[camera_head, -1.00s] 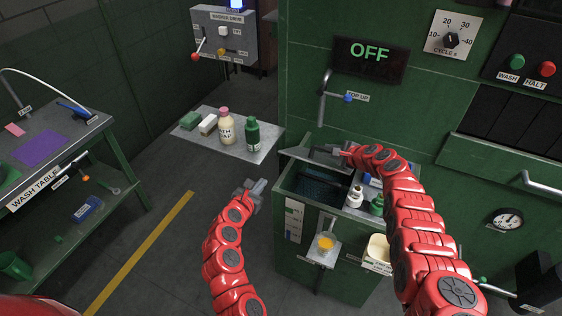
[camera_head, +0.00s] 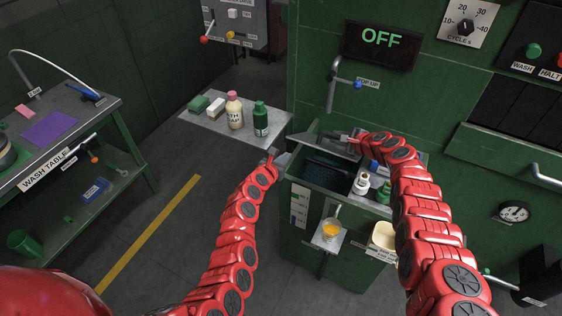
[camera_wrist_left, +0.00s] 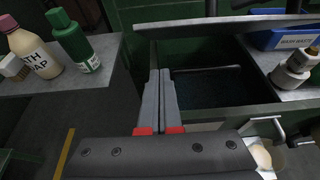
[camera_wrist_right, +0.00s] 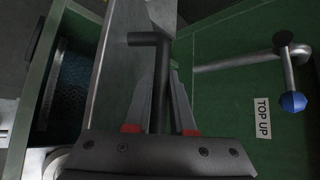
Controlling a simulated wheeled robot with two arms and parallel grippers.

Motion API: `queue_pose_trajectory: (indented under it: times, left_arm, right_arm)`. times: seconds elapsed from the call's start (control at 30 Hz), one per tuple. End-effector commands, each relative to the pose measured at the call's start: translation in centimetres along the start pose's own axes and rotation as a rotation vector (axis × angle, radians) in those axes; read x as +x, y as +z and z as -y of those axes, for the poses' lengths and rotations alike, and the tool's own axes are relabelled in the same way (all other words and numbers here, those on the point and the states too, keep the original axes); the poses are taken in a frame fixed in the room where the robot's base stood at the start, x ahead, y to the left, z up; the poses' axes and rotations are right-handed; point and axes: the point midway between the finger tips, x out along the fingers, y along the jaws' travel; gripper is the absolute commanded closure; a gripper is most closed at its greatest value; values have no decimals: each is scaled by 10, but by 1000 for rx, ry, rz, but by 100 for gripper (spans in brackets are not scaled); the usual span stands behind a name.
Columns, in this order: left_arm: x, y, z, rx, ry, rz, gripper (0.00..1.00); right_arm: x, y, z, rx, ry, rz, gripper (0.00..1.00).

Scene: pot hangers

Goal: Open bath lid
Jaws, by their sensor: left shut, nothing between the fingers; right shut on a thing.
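The bath lid (camera_head: 318,141) is a grey metal plate, raised at a tilt at the back of the green bath (camera_head: 312,193). Below it the opening shows a dark blue mesh-like inside (camera_wrist_left: 215,88). The lid shows nearly edge-on in the left wrist view (camera_wrist_left: 225,24) and as a broad plate in the right wrist view (camera_wrist_right: 118,65). My right gripper (camera_head: 349,139) is shut on the lid's dark bar handle (camera_wrist_right: 150,39). My left gripper (camera_head: 274,160) is shut and empty at the bath's left side; its fingertips (camera_wrist_left: 160,76) point toward the opening.
A side shelf (camera_head: 219,132) left of the bath holds a cream soap bottle (camera_head: 235,112), a green bottle (camera_head: 260,120) and blocks. Bottles (camera_head: 361,183) stand right of the opening. A tap pipe (camera_head: 333,85) is behind.

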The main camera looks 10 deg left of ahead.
Motion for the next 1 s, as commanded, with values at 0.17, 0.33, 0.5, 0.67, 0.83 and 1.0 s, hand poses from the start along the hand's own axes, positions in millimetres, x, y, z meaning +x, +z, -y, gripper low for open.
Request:
queue_pose_trajectory:
  times: [0.17, 0.33, 0.5, 0.67, 0.83, 1.0]
  left_arm:
    - [8, 24, 0, 4, 1, 0, 100]
    - [11, 36, 0, 3, 1, 0, 100]
    - [11, 38, 0, 0, 1, -1, 100]
    - [11, 38, 0, 0, 1, -1, 100]
    - [13, 48, -1, 1, 2, 0, 100]
    - [14, 56, -1, 1, 3, 2, 100]
  right_arm:
    - [0, -1, 1, 0, -2, -2, 100]
    - [0, -1, 1, 0, -2, -2, 100]
    - [0, -1, 1, 0, -2, -1, 100]
    - [0, -1, 1, 0, -2, -1, 100]
    - [0, -1, 1, 0, -2, -1, 100]
    - [0, -1, -1, 1, 1, -1, 100]
